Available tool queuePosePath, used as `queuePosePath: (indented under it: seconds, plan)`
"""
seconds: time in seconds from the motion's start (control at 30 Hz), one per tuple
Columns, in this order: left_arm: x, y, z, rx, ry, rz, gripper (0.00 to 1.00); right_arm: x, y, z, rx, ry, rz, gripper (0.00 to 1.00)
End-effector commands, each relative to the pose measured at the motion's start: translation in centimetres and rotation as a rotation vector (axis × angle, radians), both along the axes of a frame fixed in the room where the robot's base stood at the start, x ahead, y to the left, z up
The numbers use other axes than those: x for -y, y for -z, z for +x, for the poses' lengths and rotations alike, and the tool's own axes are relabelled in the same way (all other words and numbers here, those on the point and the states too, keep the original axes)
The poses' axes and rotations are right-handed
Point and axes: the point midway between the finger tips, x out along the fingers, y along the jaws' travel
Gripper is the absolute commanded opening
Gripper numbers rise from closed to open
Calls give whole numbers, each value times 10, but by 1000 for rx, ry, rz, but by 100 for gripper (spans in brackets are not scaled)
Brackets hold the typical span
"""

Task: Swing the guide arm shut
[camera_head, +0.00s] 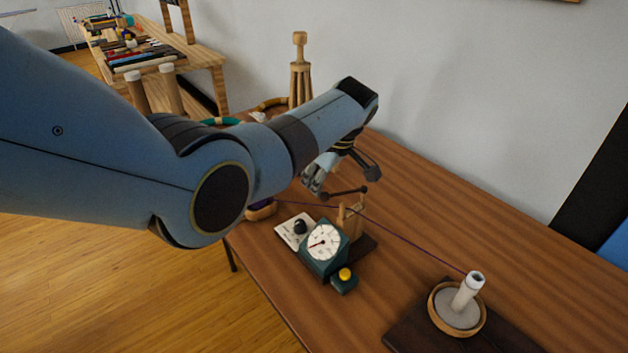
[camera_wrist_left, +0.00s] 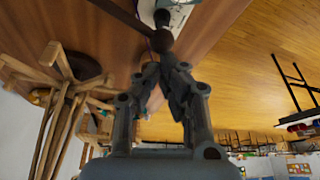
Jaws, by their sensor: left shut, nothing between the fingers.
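The guide arm (camera_head: 343,193) is a dark rod with a round knob at each end, above a small wooden post (camera_head: 350,218) on the table. It also shows in the left wrist view (camera_wrist_left: 125,19), with a knob just past my fingertips. My left gripper (camera_head: 313,188) is shut and empty, close to the rod's left end in the head view. I cannot tell whether it touches the rod. In the left wrist view its fingers (camera_wrist_left: 163,68) are together. A purple thread runs past the post to a white spool (camera_head: 467,291). My right gripper is not in view.
A green dial box (camera_head: 324,249) with a yellow button (camera_head: 345,274) stands in front of the post. A white card with a black knob (camera_head: 299,227) is beside it. A wooden stand (camera_head: 299,75) rises behind. The table's right rear (camera_head: 440,205) is clear.

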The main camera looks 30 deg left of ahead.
Motion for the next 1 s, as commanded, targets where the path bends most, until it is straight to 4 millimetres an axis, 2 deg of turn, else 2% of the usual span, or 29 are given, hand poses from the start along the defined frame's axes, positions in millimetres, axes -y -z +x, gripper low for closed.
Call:
queuePosePath:
  seconds: [0.3, 0.6, 1.0]
  plan:
    - [15, -2, -13, 1, -221, -1, 0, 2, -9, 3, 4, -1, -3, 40]
    - [23, -1, -20, 1, -219, -1, 0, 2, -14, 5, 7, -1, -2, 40]
    - [25, 0, -21, 2, -218, 0, 0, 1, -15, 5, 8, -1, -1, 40]
